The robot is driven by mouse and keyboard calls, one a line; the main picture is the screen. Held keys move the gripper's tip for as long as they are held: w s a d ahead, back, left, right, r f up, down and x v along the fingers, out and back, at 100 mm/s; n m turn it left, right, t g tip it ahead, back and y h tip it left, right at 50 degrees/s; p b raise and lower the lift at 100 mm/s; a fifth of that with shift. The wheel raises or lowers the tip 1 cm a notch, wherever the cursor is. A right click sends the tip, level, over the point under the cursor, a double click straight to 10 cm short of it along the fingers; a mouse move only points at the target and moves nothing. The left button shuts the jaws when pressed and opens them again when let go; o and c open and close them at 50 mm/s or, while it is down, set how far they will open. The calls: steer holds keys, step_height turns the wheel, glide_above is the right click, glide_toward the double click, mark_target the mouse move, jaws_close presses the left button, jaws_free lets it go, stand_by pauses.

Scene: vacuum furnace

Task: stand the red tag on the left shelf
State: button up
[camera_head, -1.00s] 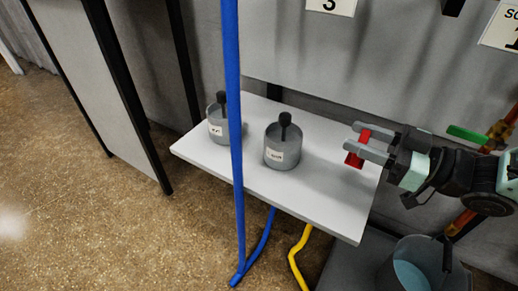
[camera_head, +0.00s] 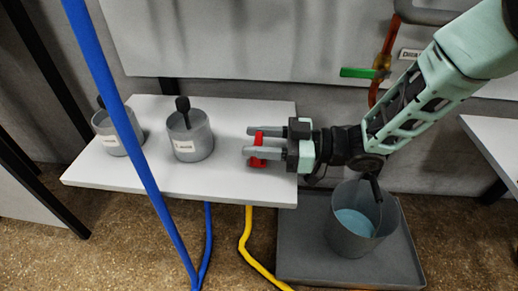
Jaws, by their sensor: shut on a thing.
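The red tag (camera_head: 258,150) is between the fingers of my gripper (camera_head: 266,147), which is shut on it. My gripper reaches in from the right, over the right end of the white shelf (camera_head: 230,185). Whether the tag touches the shelf surface I cannot tell. Part of the tag is hidden by the fingers.
Two grey labelled pots with black knobs stand on the shelf, one in the middle (camera_head: 190,142) and one farther left (camera_head: 108,140). A blue hose (camera_head: 125,130) crosses in front. A bucket of bluish liquid (camera_head: 355,235) stands on a grey tray (camera_head: 300,262) below right.

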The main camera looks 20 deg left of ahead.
steer(key=shift+f, duration=0.3)
steer(key=o, duration=1)
steer(key=shift+r, duration=0.1)
steer(key=shift+p+v, duration=2.45)
steer(key=shift+v, duration=3.6)
